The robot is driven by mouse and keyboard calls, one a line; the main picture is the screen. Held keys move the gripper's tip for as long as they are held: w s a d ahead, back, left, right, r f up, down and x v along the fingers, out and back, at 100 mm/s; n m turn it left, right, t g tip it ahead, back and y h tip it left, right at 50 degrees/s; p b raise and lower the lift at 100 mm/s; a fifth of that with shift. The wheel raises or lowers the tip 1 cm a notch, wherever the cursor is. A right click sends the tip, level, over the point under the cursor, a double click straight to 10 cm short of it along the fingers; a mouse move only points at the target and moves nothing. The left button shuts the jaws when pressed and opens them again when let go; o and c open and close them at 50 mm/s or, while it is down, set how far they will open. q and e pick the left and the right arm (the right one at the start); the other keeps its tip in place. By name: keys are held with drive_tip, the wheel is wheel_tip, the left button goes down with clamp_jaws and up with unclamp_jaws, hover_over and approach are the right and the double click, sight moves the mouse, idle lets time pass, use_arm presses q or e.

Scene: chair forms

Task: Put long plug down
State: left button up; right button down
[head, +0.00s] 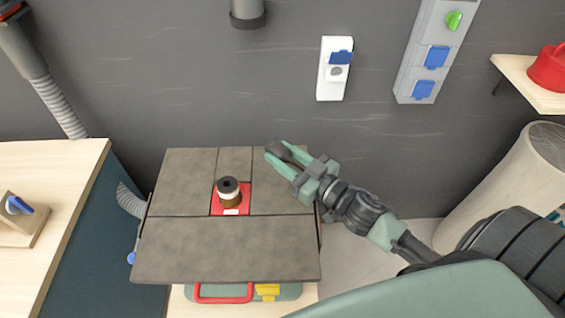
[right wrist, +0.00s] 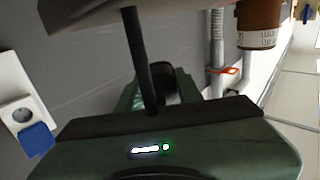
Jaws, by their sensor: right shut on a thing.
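My right gripper (head: 276,153) is shut on a dark, rounded plug (head: 281,149), held over the back right part of the grey work surface (head: 225,250). Its height above the surface is hard to judge. In the right wrist view a dark round end (right wrist: 158,80) shows beyond the gripper body, with a thin black rod or cable (right wrist: 140,55) crossing in front. Most of the plug is hidden by the fingers. My left gripper is not in view.
A white socket with a blue flap (head: 333,85) and a grey socket panel (head: 437,30) are on the wall. The front of the work surface is clear.

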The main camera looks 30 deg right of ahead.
wheel_tip(320, 180, down, 3)
idle(0.3)
drive_tip(key=shift+f+b, duration=0.4)
drive_tip(key=shift+f, duration=0.2)
drive_tip(key=c, duration=0.9)
unclamp_jaws()
drive_tip(key=shift+r, duration=0.15)
